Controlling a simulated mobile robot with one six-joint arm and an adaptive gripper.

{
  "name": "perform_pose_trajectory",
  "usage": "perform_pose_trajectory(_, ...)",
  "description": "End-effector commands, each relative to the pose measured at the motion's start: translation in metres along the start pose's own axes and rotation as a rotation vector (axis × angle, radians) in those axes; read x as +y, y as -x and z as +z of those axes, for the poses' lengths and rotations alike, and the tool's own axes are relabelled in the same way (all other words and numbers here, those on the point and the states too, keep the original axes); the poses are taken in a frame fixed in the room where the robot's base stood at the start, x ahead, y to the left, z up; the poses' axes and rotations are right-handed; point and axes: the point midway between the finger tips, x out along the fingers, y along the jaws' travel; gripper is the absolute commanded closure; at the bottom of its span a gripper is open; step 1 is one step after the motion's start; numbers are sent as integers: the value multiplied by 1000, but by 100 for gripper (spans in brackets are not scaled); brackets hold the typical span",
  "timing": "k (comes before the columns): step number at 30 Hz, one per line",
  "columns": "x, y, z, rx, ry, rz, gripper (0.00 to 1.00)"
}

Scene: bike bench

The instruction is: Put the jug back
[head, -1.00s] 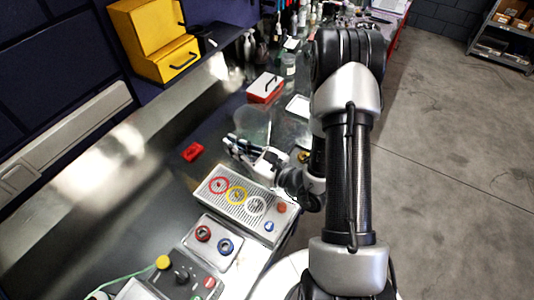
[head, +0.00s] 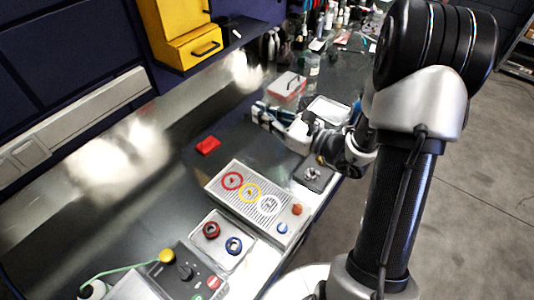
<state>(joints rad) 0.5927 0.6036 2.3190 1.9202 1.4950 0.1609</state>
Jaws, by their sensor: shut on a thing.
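The jug (head: 284,96) is clear and faint in the head view. It is hard to make out against the dark bench, and its outline overlaps the red-and-white box behind it. My gripper (head: 264,113) is shut on the jug at its near side. The jug's base and the exact finger contact are hidden or too faint to tell.
A perforated panel (head: 243,207) with coloured rings, a small red block (head: 208,145) and a knob tray (head: 222,241) lie nearer. The red-and-white box (head: 290,82), a clear jar (head: 313,66) and a white tray (head: 328,110) are close by. A yellow cabinet (head: 180,38) stands at the back left.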

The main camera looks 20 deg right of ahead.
Motion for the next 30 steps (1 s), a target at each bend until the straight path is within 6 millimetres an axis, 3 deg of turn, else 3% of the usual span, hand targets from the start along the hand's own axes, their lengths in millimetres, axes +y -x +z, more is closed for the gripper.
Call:
perform_pose_trajectory(1, 1, 0, -19, 1, -4, 0, 100)
perform_pose_trajectory(9, 3, 0, -81, 0, -1, -1, 100)
perform_pose_trajectory(19, 4, 0, -107, -2, 1, -1, 100)
perform_pose_trajectory(26, 6, 0, -140, -1, 0, 0, 100)
perform_pose_trajectory(30, 6, 0, -141, -2, 4, -1, 100)
